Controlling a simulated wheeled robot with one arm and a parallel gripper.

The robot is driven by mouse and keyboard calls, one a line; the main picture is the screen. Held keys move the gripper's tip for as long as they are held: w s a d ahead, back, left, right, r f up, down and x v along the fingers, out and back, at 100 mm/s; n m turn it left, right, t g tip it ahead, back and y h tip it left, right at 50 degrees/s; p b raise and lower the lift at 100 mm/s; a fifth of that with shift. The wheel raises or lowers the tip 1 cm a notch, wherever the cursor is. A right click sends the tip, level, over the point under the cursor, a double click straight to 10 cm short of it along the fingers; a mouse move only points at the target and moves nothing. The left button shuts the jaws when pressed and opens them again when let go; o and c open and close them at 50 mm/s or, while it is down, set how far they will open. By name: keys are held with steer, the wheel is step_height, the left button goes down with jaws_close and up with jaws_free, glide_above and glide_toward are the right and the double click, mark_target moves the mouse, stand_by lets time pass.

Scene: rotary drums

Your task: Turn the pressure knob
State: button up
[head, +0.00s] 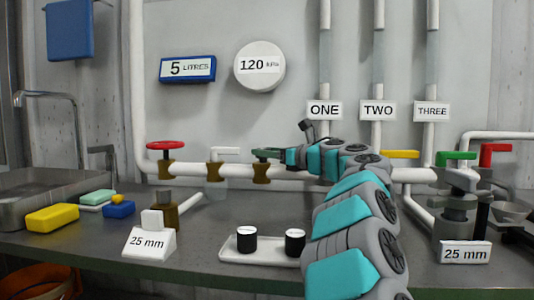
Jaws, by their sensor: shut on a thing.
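My arm, turquoise and grey, reaches up from the lower right to the pipe on the wall. My gripper (268,153) is at the third brass valve (262,172) from the left, with its fingers closed around the valve's top. The knob there is mostly hidden by the fingers, and no label shows on it.
Yellow (400,154), green (455,156) and red (496,149) handles are to the right. A white tray (228,254) with two black cylinders lies below.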

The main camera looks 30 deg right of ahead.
steer(key=shift+w+d+r+n+g+y, duration=0.1)
steer(key=shift+n+g+y, duration=0.25)
steer(key=shift+n+y, duration=0.25)
steer(key=shift+d+n+g+y, duration=0.1)
steer(key=shift+n+g+y, duration=0.3)
steer(key=shift+y, duration=0.4)
steer(key=shift+n+y+p, duration=0.3)
steer(key=shift+y+p, duration=0.05)
steer(key=shift+y, duration=0.05)
steer(key=o, duration=1.4)
steer(key=shift+c, duration=0.2)
